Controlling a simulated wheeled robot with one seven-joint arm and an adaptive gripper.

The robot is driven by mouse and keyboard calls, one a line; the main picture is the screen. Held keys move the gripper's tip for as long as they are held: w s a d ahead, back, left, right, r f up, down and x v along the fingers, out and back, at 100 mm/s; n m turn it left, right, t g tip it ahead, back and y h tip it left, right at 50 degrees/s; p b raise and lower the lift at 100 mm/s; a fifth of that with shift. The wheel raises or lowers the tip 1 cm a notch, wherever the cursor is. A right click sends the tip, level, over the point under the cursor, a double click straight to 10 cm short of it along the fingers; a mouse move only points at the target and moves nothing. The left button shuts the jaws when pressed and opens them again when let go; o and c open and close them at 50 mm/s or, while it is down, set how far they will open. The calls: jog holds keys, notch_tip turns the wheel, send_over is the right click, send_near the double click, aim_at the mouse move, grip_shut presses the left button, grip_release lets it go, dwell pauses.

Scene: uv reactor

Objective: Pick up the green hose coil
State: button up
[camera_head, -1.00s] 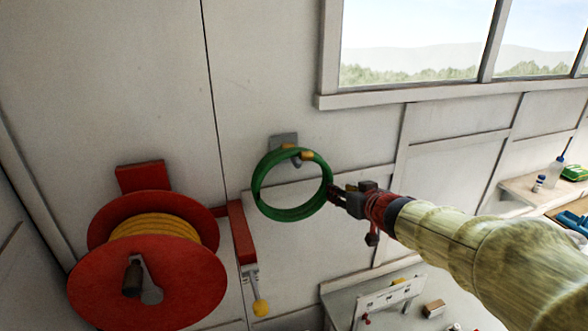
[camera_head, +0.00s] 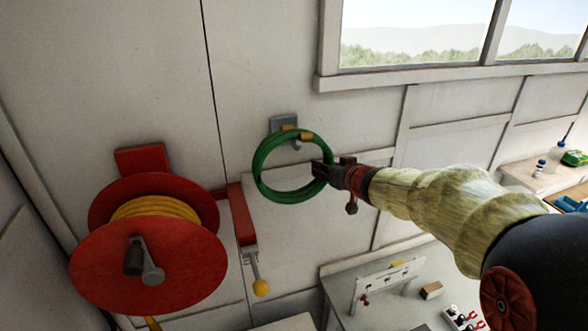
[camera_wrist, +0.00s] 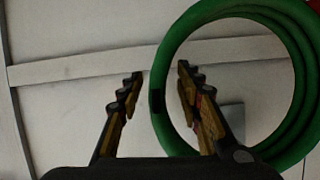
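The green hose coil (camera_head: 290,196) hangs on a grey wall hook (camera_head: 282,122), with yellow fittings near its top. My gripper (camera_head: 318,169) is at the coil's right side in the head view, its fingertips overlapping the hose there. In the wrist view the coil (camera_wrist: 303,75) fills the right half, and one side of its ring passes between the two spread fingers of my gripper (camera_wrist: 160,72). The fingers look open, with a gap on the left of the hose. Whether the right finger touches the hose is unclear.
A red reel with yellow hose (camera_head: 148,250) is mounted on the wall at left, its yellow-knobbed lever (camera_head: 260,287) beside it. A window (camera_head: 415,40) is above right. A grey bench (camera_head: 375,315) with small items is below.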

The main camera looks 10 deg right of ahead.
jog(key=shift+c, duration=0.5)
jog(key=c, duration=0.6)
jog(key=shift+c, duration=0.7)
jog(key=shift+f, duration=0.1)
grip_shut()
